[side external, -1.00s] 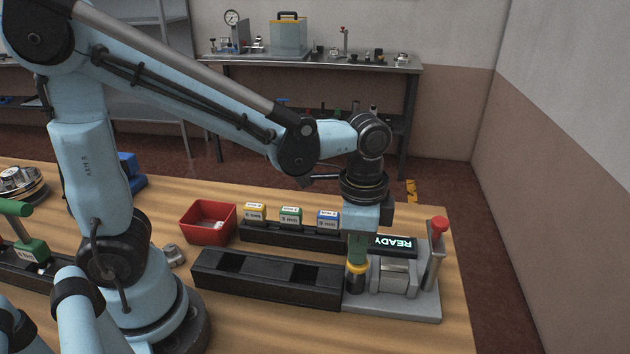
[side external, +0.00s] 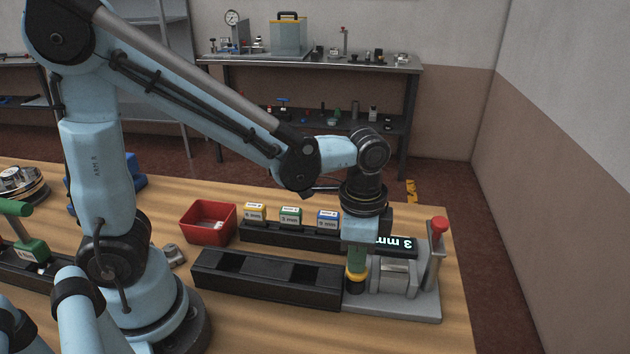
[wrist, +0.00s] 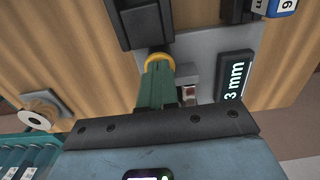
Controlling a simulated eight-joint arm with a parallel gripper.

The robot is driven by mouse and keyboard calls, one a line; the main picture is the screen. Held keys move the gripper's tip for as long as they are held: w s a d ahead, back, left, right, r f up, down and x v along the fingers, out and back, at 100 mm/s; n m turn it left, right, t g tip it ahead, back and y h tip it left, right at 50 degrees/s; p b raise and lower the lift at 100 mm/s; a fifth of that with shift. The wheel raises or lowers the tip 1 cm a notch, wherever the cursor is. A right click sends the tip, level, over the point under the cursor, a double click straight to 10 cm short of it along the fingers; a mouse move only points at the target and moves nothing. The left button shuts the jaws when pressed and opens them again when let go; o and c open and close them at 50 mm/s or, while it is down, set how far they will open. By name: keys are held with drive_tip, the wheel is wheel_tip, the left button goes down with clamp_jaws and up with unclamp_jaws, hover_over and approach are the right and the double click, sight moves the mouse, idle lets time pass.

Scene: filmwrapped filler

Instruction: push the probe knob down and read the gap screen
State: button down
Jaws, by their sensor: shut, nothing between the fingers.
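My gripper (side external: 357,262) is shut and points straight down, its green fingers on top of the yellow-rimmed probe knob (side external: 356,280). In the wrist view the shut fingers (wrist: 157,70) cover most of the knob, and its yellow rim (wrist: 160,57) shows around their tips. The knob stands at the left end of a grey gauge base (side external: 425,305), and only a short part of its dark body shows. The gap screen (side external: 403,243) is lit and reads "3 mm", upside down in the side view; in the wrist view the screen (wrist: 234,80) reads "3 mm" sideways.
A red-topped lever (side external: 438,232) stands at the base's right end, beside a metal block (side external: 394,275). A black slotted rack (side external: 265,278) lies left of the base. Behind it, yellow, green and blue labelled blocks (side external: 290,216) stand in another rack, right of a red bin (side external: 208,226).

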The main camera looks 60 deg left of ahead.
wheel_tip(320, 180, up, 14)
idle(0.7)
drive_tip(key=shift+a, duration=0.1)
idle(0.4)
drive_tip(key=s+a+f+n+t, duration=0.2)
drive_tip(key=a+f+n+t, duration=0.5)
drive_tip(key=a+n, duration=0.2)
drive_tip(key=shift+s+a, duration=0.2)
drive_tip(key=shift+a, duration=0.25)
